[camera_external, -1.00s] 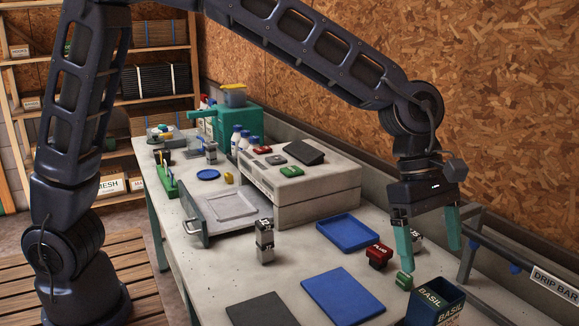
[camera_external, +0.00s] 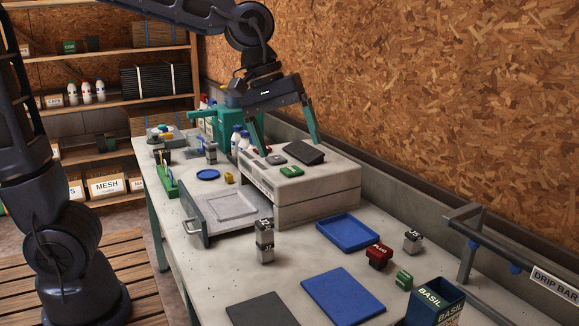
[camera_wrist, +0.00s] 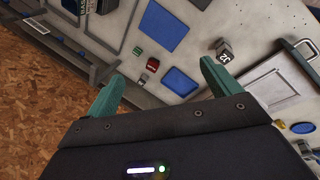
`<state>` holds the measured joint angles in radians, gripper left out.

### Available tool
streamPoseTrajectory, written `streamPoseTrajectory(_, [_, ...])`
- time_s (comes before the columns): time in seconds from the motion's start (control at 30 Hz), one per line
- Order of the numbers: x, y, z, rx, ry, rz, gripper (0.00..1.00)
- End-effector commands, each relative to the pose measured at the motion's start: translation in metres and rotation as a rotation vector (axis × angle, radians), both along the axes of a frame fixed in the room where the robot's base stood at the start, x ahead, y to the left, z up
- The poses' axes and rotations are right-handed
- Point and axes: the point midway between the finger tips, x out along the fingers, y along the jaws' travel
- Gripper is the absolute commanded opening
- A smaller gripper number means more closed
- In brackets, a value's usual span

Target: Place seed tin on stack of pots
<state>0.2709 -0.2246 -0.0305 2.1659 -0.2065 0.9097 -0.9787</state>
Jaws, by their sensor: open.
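My gripper (camera_external: 290,147) is open and empty, over the grey drawer box on the bench. Its two green fingers also show spread apart in the wrist view (camera_wrist: 162,75). A dark blue pot stack labelled BASIL (camera_external: 436,301) stands at the front right; more than one BASIL label shows. I cannot tell which item is the seed tin. A red block with white lettering (camera_external: 378,256), a small green block (camera_external: 404,279) and a grey-black block (camera_external: 412,242) lie near the pots. The red block (camera_wrist: 152,65) and green block (camera_wrist: 144,78) also show in the wrist view.
The drawer box (camera_external: 316,197) has its drawer (camera_external: 233,207) pulled out. A green piece (camera_external: 305,184) and black pad (camera_external: 299,152) lie on top. A blue tray (camera_external: 347,232), blue mat (camera_external: 343,296) and grey-black column (camera_external: 264,240) occupy the bench. A rail labelled DRIP BAR (camera_external: 554,284) runs at right.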

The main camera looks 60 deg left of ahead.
Motion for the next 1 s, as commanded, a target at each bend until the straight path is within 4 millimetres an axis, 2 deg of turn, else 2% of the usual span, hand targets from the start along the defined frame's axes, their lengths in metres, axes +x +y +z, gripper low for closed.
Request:
streamPoseTrajectory(0.03, [-0.013, 0.017, 0.003, 0.023, -0.027, -0.036, 0.89])
streamPoseTrajectory(0.2, [-0.056, 0.064, 0.006, 0.119, -0.106, -0.195, 0.89])
streamPoseTrajectory(0.5, [-0.135, 0.133, -0.007, 0.31, -0.207, -0.47, 0.89])
streamPoseTrajectory(0.73, [-0.181, 0.163, -0.024, 0.429, -0.239, -0.637, 0.89])
streamPoseTrajectory(0.87, [-0.192, 0.17, -0.029, 0.459, -0.245, -0.682, 0.89])
streamPoseTrajectory(1.0, [-0.195, 0.171, -0.03, 0.469, -0.245, -0.696, 0.89])
